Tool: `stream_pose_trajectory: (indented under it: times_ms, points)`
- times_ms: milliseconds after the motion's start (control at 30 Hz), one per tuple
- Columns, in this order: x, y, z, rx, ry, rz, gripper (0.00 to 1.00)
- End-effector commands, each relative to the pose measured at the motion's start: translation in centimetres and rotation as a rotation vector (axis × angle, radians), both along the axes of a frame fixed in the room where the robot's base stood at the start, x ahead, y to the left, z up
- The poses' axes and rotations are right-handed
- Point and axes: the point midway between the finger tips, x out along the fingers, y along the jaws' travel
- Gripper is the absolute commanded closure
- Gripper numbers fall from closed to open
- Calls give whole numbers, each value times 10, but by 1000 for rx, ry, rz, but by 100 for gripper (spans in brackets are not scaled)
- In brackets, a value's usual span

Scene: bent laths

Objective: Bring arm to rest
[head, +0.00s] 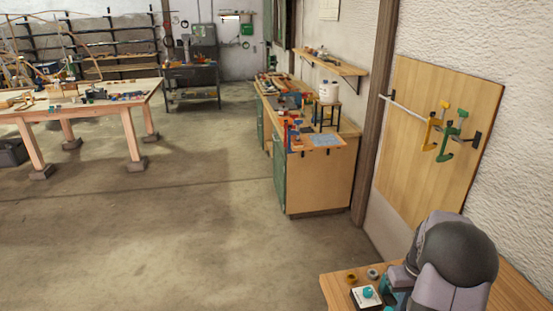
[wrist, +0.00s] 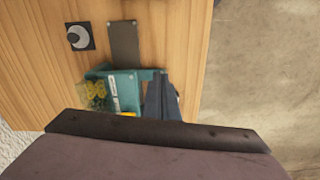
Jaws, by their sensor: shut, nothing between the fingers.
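My arm (head: 448,258) is folded low over the wooden bench at the bottom right of the head view. Its dark rounded joint and purple-grey links hide the gripper there. In the wrist view my own dark-edged housing fills the bottom. Beyond its edge, dark fingers of my gripper (wrist: 161,86) show close together, shut and empty. The bench top (wrist: 185,45) lies below them. Teal equipment (wrist: 122,88) with a pale label is beside the fingers on the left; I cannot tell whether they touch.
A white box with a teal knob (head: 366,294) sits on the bench near my arm. Clamps (head: 447,138) hang on a rail at the wall board. A workbench (head: 316,180) and a table (head: 128,112) stand farther off. The concrete floor (head: 190,230) is clear.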

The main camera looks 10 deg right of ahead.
Motion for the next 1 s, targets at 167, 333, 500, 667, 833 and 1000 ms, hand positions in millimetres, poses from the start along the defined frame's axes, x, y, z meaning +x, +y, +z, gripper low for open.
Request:
stream_pose_trajectory:
  times_ms: [167, 333, 500, 667, 833, 1000]
  points:
    - [-25, 21, -22, 35, 50, -226, 100]
    - [-81, 68, -41, 88, 155, -401, 100]
    - [-122, 133, -33, 93, 214, -422, 100]
    - [-149, 196, -19, 71, 213, -266, 100]
    - [-154, 240, -6, 34, 143, -71, 100]
    - [-131, 268, 11, 8, 32, 84, 100]
